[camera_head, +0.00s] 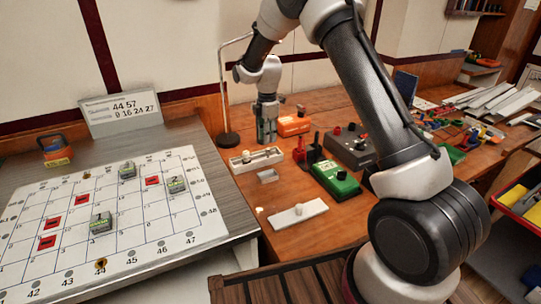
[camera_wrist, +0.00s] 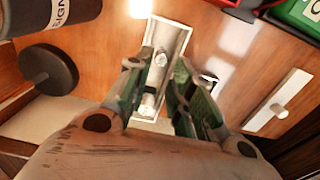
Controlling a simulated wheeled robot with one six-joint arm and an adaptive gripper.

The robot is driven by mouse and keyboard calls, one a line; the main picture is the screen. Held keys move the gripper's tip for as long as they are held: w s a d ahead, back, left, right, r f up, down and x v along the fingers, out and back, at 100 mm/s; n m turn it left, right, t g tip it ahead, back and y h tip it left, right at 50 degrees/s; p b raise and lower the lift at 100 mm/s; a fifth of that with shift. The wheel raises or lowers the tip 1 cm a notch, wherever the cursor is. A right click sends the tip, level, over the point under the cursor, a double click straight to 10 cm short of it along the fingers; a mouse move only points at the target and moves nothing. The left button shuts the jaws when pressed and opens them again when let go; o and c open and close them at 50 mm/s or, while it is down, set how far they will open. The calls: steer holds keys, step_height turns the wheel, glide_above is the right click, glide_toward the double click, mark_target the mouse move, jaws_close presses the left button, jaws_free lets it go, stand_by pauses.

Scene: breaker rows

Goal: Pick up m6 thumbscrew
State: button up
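A narrow pale tray (camera_head: 258,167) stands on the wooden table. It also shows in the wrist view (camera_wrist: 166,32), with small metallic pieces in it. One is a pale round-headed piece (camera_wrist: 160,59); a cylindrical piece (camera_wrist: 149,100) lies nearer my wrist. Either may be the M6 thumbscrew; I cannot tell which. My gripper (camera_head: 266,140) points down just behind the tray in the head view. In the wrist view its green-grey fingers (camera_wrist: 163,70) are apart, with the tray and its pieces showing between them. Nothing is visibly held.
A black-based stand (camera_head: 228,140) is left of my gripper. A gridded board (camera_head: 125,225) is at left. Bare wood surrounds the plate.

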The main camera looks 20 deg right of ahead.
mark_target(268, 149)
step_height(268, 149, down, 7)
steer(key=shift+r, duration=0.1)
jaws_close()
